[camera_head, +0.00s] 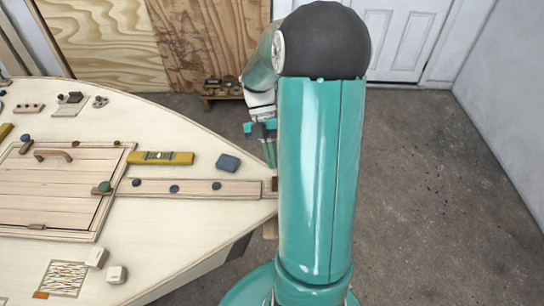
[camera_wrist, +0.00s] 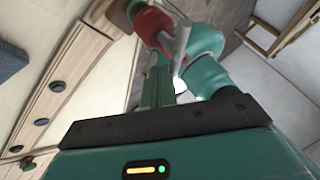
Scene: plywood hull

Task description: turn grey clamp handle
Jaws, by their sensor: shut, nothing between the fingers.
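In the wrist view a red clamp (camera_wrist: 152,24) sits at the end of the hull's wooden strip, with a grey handle (camera_wrist: 178,48) beside it. My gripper (camera_wrist: 162,68) is shut and empty, its teal fingers close to the handle; I cannot tell whether they touch it. In the head view my gripper (camera_head: 269,160) points down near the hull's tip, just left of my large teal arm link. The clamp and its handle cannot be made out there; my arm covers that area.
The pale plywood hull (camera_head: 190,245) fills the left side. On it lie a yellow level (camera_head: 160,158), a blue block (camera_head: 228,162) and a framed hatch with a curved handle (camera_head: 53,155). A small wooden stand (camera_head: 222,92) is behind. Grey floor at right is clear.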

